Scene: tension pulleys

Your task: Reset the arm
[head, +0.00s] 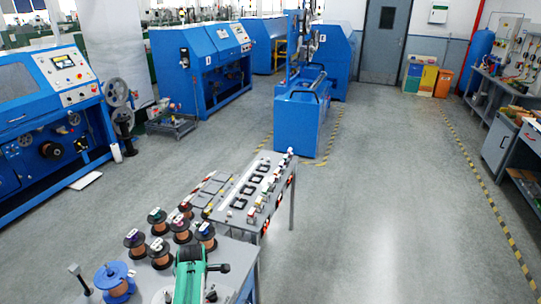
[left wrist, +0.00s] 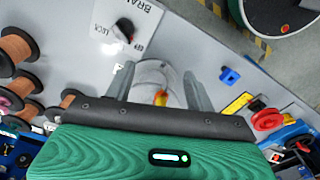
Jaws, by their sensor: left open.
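My left gripper (left wrist: 158,74) is open in the left wrist view, with its two grey fingers apart over the table. A round light-grey piece (left wrist: 150,70) with an orange tip (left wrist: 161,98) shows between and below the fingers; contact cannot be told. A pale plate with a black knob (left wrist: 124,29) and the markings BRAKE and LOCK lies beyond the fingers. No arm of the pulley device can be told for sure. In the head view, a green and black part (head: 190,272), probably of my left arm, covers part of the near table. My right gripper is not in view.
Several copper-wire spools (head: 181,230) stand on the near table, with a blue-flanged spool (head: 115,280) at left. A long table (head: 225,210) with small parts adjoins behind. Blue machines (head: 203,65) line the back. The floor at right (head: 385,200) is clear.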

